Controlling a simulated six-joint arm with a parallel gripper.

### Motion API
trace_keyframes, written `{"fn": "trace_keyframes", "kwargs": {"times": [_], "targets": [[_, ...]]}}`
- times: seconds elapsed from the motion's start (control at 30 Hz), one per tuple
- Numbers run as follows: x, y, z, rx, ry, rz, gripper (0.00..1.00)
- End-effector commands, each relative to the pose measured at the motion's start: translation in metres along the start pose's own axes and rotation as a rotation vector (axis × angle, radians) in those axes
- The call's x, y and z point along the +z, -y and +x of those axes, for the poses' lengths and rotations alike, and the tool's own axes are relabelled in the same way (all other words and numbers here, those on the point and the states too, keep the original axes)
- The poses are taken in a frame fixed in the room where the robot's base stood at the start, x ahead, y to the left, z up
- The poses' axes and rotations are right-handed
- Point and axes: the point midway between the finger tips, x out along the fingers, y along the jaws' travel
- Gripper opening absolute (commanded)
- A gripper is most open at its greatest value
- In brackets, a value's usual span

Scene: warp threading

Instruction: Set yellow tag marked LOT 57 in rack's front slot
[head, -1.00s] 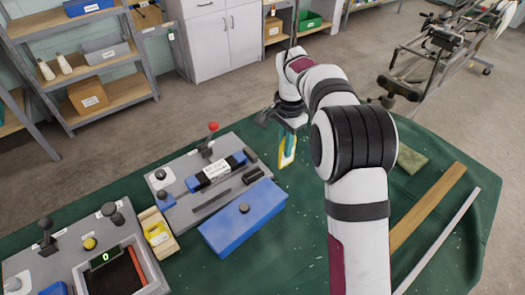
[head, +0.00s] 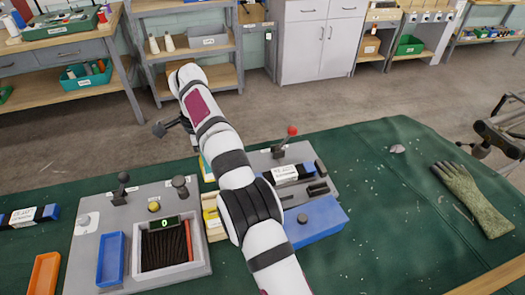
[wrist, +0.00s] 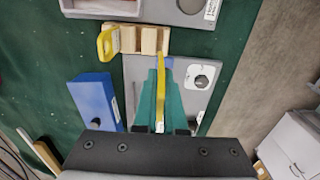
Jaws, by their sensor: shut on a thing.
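My gripper (wrist: 161,78) has teal fingers shut on a yellow tag (wrist: 160,100), seen nearly edge-on in the wrist view; its lettering is not readable. The wooden rack (wrist: 124,40) lies just beyond the tag's far end, and dark slots show in it. I cannot tell whether tag and rack touch. Another yellow piece (wrist: 104,42) sits at the rack's left end in the wrist view. In the head view my arm hides most of the gripper and held tag, and the rack (head: 217,236) shows only partly beside the arm.
A blue box (head: 312,222) stands right of the arm, near a grey panel with a red-knobbed lever (head: 291,131). Left of the rack is a grey console (head: 82,250) with black knobs and a dark tray.

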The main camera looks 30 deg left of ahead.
Motion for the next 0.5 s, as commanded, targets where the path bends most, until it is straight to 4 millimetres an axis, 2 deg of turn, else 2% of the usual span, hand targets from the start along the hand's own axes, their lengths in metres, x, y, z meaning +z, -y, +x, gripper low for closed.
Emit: {"fn": "trace_keyframes", "kwargs": {"times": [0.03, 0.13, 0.5], "targets": [[0.010, -0.001, 0.001, 0.000, 0.000, -0.002, 0.00], [0.019, -0.002, 0.003, 0.000, 0.001, 0.001, 0.00], [0.019, -0.002, 0.045, 0.001, 0.001, 0.001, 0.00]]}}
